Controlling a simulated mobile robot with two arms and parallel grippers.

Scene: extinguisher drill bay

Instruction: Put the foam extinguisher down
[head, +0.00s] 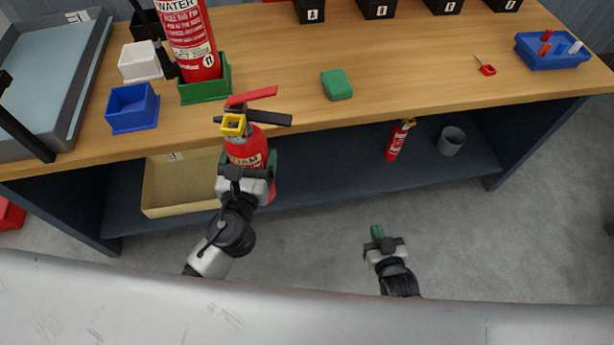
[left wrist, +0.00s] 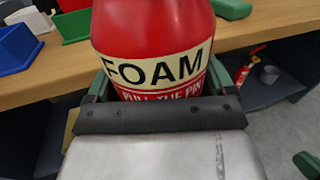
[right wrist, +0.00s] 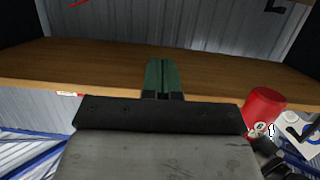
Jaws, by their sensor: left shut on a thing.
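The red foam extinguisher (head: 248,150), with a yellow collar and a red and black handle on top, is held roughly upright before the bench's front edge. My left gripper (head: 258,168) is shut around its body. Its FOAM label also shows close up in the left wrist view (left wrist: 152,40), between the green fingers; its base is partly hidden by my arm. My right gripper (head: 377,233) is shut and empty, low in front of the bench. Its green fingers are together in the right wrist view (right wrist: 162,76).
On the wooden bench (head: 300,60), a water extinguisher (head: 192,45) stands in a green holder (head: 205,92), near a blue bin (head: 132,108) and a green block (head: 337,84). The lower shelf (head: 330,168) bears a tan tray (head: 180,185), a small extinguisher (head: 397,142) and a grey cup (head: 451,141).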

